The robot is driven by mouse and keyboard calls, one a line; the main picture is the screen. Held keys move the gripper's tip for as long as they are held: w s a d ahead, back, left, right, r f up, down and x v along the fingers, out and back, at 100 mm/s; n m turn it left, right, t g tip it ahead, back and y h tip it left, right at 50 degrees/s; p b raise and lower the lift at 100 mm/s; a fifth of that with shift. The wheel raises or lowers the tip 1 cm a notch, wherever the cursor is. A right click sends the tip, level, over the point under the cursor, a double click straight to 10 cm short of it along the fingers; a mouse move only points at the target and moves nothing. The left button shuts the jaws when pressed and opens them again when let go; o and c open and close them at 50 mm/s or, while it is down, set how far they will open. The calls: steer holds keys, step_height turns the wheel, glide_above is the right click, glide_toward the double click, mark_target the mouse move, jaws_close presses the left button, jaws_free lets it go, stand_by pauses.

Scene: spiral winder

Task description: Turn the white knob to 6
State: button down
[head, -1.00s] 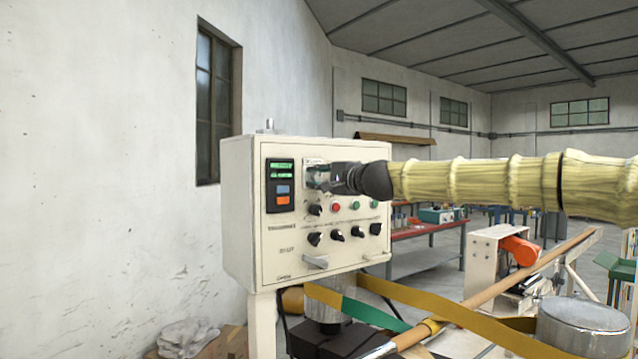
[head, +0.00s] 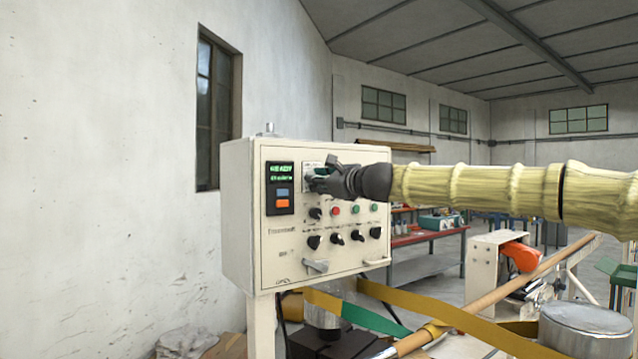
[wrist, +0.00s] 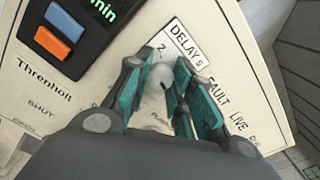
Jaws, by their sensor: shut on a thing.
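The white knob (wrist: 160,77) sits on the cream control panel (head: 345,275) under a label reading "DELAY s". A "2" shows on the dial beside it; most other dial marks are hidden by my fingers. In the wrist view my gripper (wrist: 163,84) has its teal-padded fingers on both sides of the knob, shut on it. A dark pointer line shows on the knob's right side. In the head view my gripper (head: 318,179) reaches the panel's upper middle from the right and hides the knob.
A display (head: 281,171) with green text and blue and orange buttons is left of the knob. Red and green buttons and several black knobs (head: 337,238) lie below. A grey lever (head: 316,266) sticks out lower down. A wooden pole (head: 500,290) and yellow straps cross in front.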

steer(key=shift+f+m+b, duration=0.15)
steer(key=shift+m+b, duration=0.2)
steer(key=shift+m, duration=1.3)
steer(key=shift+f+m+b, duration=0.2)
steer(key=shift+m+b, duration=0.2)
steer(key=shift+m, duration=1.3)
steer(key=shift+f+m+b, duration=0.15)
steer(key=shift+m+b, duration=0.2)
steer(key=shift+m, duration=1.3)
steer(key=shift+r, duration=0.1)
steer(key=shift+r, duration=0.1)
steer(key=c, duration=1.3)
jaws_free()
steer(key=shift+d, duration=0.1)
steer(key=shift+o, duration=0.5)
steer(key=shift+d+r, duration=0.15)
steer(key=shift+s, duration=0.15)
